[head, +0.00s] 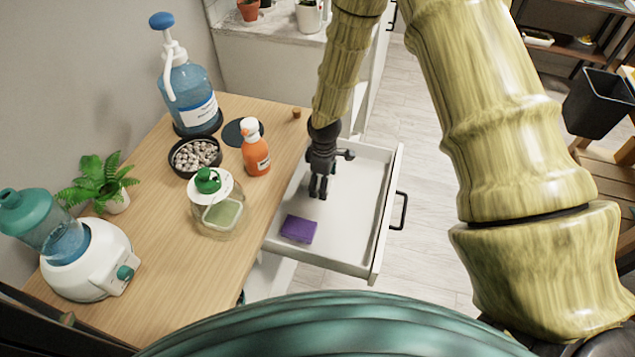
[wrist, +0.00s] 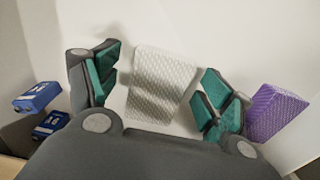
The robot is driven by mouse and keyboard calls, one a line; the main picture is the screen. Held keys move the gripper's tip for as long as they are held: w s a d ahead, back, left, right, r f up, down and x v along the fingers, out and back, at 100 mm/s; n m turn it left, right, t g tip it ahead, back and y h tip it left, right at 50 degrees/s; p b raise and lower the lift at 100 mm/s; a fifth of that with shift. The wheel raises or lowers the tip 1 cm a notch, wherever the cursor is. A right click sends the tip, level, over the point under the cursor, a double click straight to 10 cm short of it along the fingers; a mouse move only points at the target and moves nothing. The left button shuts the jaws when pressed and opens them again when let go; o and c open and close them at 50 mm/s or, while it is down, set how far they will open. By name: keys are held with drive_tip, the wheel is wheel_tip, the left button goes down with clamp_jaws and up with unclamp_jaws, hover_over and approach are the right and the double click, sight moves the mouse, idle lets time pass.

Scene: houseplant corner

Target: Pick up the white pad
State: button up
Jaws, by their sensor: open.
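The white pad (wrist: 160,83) shows in the wrist view as a pale, quilted rectangle lying in the white drawer. It sits slightly tilted between the two fingers of my gripper (wrist: 162,97). The gripper is open, with green-padded fingers on either side of the pad and a gap to the right finger. In the head view my gripper (head: 319,188) points down into the open drawer (head: 345,225). The pad cannot be made out there against the white drawer floor and behind the gripper.
A purple pad (head: 298,229) lies in the drawer, right of the fingers in the wrist view (wrist: 276,112). Blue boxes (wrist: 37,97) show at the left there. The wooden table (head: 150,240) holds an orange bottle (head: 256,155) and a green-lidded jar (head: 216,213) near the drawer.

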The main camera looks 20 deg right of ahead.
drive_tip(key=c, duration=0.9)
drive_tip(key=shift+c, duration=0.2)
drive_tip(key=shift+r, duration=0.8)
drive_tip(key=shift+r+b, duration=0.4)
drive_tip(key=shift+r, duration=0.55)
drive_tip(key=s, duration=0.5)
drive_tip(key=s+a+r+b, duration=0.1)
drive_tip(key=s, duration=0.4)
drive_tip(key=s+a+b, duration=0.1)
drive_tip(key=s, duration=0.5)
drive_tip(key=shift+r, duration=0.3)
drive_tip(key=shift+o, duration=0.2)
drive_tip(key=shift+c, duration=0.5)
